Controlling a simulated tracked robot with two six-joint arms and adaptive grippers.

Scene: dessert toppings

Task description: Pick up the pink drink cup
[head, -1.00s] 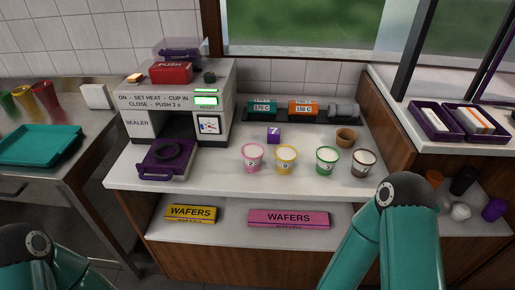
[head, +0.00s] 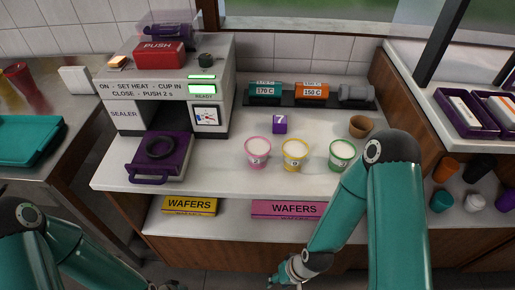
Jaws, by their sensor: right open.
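The pink drink cup (head: 257,155) stands upright on the white counter in the head view, with a pale top and a dark mark on its front. It is the leftmost of a row, beside a yellow cup (head: 294,156) and a green cup (head: 342,156). My right gripper (head: 277,281) is at the bottom edge of the view, below and in front of the counter, apart from the cup. It is open, small and partly cut off. My left arm enters at the lower left; its gripper is below the picture.
A grey sealer machine (head: 219,75) with a purple drawer (head: 140,172) stands left of the cups. Wafer boxes (head: 190,205) lie on the shelf below.

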